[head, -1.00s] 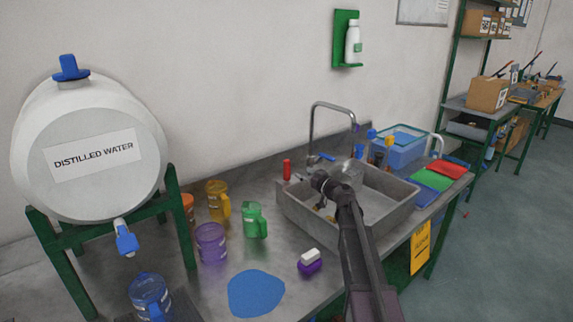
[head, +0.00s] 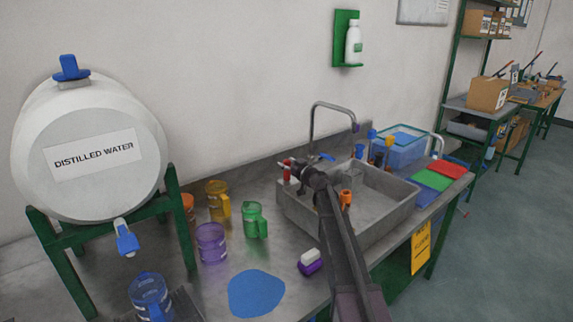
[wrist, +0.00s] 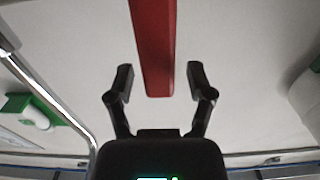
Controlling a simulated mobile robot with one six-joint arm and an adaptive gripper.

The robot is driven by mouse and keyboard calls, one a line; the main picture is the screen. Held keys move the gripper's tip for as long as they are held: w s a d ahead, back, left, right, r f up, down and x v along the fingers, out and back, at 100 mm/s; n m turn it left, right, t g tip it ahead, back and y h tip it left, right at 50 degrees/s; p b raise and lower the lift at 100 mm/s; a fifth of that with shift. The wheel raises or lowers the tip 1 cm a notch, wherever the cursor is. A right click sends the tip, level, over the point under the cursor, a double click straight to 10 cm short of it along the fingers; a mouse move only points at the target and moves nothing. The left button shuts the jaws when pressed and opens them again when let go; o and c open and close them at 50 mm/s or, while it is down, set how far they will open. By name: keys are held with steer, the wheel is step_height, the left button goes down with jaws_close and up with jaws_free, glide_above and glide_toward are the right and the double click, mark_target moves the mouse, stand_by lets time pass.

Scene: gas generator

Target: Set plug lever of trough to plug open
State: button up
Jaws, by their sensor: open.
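The trough (head: 385,215) is a grey sink set in the metal bench. Its red plug lever (head: 286,172) stands upright at the trough's left back corner. In the wrist view the red lever (wrist: 154,50) comes down from the top edge, and its end lies between my two fingers. My gripper (wrist: 160,80) is open, with a gap on each side of the lever and no clear contact. In the head view my gripper (head: 293,166) is at the lever, and my wrist hides part of the trough's left side.
A curved faucet (head: 313,120) stands behind the trough. An orange object (head: 346,197) shows beside my arm at the trough. A green mug (head: 255,220) and other mugs stand to the left. A blue bin (head: 402,150) is at the back right.

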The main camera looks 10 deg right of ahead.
jaws_close()
